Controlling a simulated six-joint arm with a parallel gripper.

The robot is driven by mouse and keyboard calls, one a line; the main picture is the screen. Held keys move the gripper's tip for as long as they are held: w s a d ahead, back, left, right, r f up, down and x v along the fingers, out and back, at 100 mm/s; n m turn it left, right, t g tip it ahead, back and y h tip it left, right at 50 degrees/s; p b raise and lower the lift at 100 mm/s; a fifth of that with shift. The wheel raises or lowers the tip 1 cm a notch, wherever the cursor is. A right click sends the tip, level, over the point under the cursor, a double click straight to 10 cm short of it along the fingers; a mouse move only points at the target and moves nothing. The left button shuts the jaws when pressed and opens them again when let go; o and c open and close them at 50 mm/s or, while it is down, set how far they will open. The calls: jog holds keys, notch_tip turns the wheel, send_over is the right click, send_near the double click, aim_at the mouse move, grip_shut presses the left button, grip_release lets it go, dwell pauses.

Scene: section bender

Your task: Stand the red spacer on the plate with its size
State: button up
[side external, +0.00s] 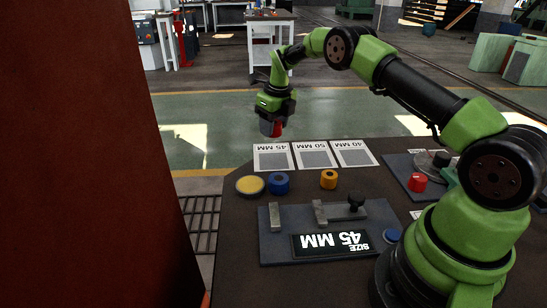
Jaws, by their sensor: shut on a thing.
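My gripper (271,126) is shut on the red spacer (277,130) and holds it in the air at the far side of the table, above and behind the 45 MM plate as seen here. The jaws hide part of the spacer. Three white plates with grey squares lie in a row at the table's far edge: the 45 MM plate (272,148) on the left, the 50 MM plate (314,147) in the middle and the 40 MM plate (353,145) on the right. All three look empty. The display (332,244) reads SIZE 45 MM, upside down in this view.
A blue spacer (279,188), an orange spacer (328,184) and a yellow-topped disc (250,185) stand before the plates. A grey gauge base (270,245) with metal blocks is nearer. A red knob (417,182) is at right, a blue button (392,236) near my base.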

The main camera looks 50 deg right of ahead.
aim_at(272, 160)
notch_tip(272, 160, down, 8)
jog(key=shift+f, duration=0.15)
jog(key=shift+f, duration=0.1)
jog(key=o, duration=1.1)
